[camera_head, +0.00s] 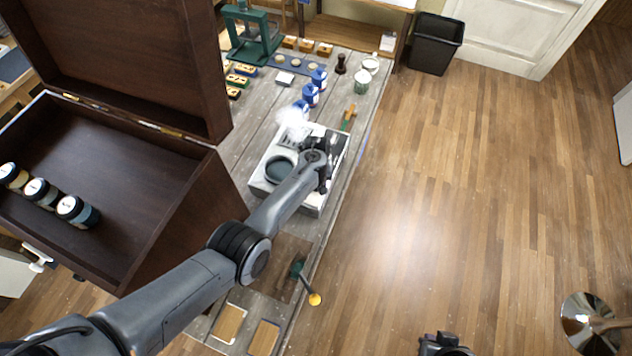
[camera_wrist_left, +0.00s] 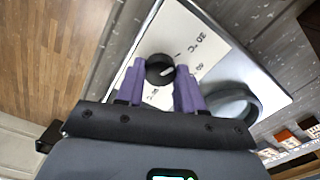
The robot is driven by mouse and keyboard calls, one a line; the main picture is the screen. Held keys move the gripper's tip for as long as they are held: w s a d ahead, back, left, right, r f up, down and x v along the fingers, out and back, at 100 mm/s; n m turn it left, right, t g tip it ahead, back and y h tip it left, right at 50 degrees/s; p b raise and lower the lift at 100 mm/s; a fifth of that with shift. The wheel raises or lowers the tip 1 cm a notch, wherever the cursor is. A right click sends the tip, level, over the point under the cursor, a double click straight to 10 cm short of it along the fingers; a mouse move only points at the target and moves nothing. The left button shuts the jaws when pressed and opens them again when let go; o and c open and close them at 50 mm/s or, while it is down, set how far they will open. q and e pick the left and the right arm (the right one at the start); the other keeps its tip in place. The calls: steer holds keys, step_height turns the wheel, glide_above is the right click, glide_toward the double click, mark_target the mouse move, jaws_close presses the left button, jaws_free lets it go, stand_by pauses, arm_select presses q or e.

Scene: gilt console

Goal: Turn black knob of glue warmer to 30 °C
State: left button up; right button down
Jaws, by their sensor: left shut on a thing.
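The glue warmer (camera_head: 259,184) is a white box on the grey plank bench, with a round dark pot opening (camera_head: 280,166). In the left wrist view its white panel (camera_wrist_left: 205,50) carries printed labels, one reading 30 °C. The black knob (camera_wrist_left: 158,66) sits between the purple fingers of my left gripper (camera_wrist_left: 160,70), which is shut on it. A short white mark on the knob points to the right, slightly downward, in that view. In the head view my left wrist covers the knob. What looks like my right gripper (camera_head: 441,346) is at the bottom edge, its fingers unclear.
An open dark wooden chest (camera_head: 110,200) with several jars stands left of my left arm. A green tool with a yellow ball (camera_head: 314,299) is in front.

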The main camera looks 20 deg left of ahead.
arm_select(q)
steer(key=o, duration=1)
steer(key=shift+o, duration=0.2)
steer(key=shift+r, duration=0.1)
step_height(320, 180, up, 11)
steer(key=p, duration=0.1)
steer(key=shift+f, duration=0.2)
